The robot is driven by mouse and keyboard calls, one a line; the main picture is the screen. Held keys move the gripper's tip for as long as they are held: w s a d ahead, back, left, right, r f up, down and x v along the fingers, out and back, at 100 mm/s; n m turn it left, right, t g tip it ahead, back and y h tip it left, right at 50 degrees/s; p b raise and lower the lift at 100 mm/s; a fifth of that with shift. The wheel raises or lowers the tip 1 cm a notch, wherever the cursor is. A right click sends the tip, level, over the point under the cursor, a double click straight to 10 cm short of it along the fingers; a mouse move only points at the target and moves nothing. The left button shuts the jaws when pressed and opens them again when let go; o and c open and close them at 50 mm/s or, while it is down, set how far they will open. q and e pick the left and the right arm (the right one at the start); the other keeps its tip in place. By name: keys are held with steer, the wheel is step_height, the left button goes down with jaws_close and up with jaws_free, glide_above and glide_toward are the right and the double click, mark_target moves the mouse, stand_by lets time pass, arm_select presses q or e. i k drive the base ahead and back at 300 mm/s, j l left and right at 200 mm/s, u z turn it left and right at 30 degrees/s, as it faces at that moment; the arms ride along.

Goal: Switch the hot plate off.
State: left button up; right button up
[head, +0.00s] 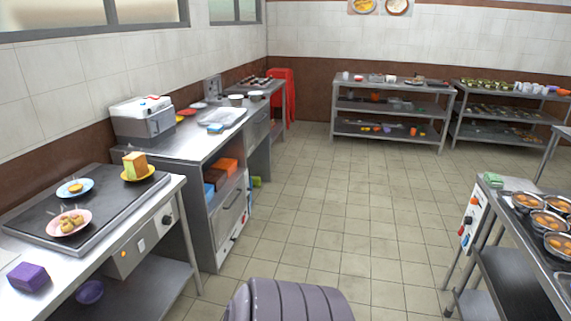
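A wide dark flat plate (112,207), which looks like the hot plate, lies on the left steel table. On it stand a blue plate (88,185) with a small brown item, a pink plate (58,229) with several brown pieces, and a yellow plate (150,175) with a sponge-like block (134,164). A grey box under the table's front edge carries an orange light (123,254), a white switch (141,245) and a dark round knob (166,219). The switch's position is too small to tell. Neither of my grippers is in view.
A purple block (28,277) lies at the left table's near edge. At right, a counter with metal bowls (528,201) has a panel (473,217) with red and blue controls. Shelves (388,107) stand at the back. The tiled floor (330,195) between is clear.

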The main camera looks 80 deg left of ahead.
mark_target(141, 244)
steer(key=u, duration=4.05)
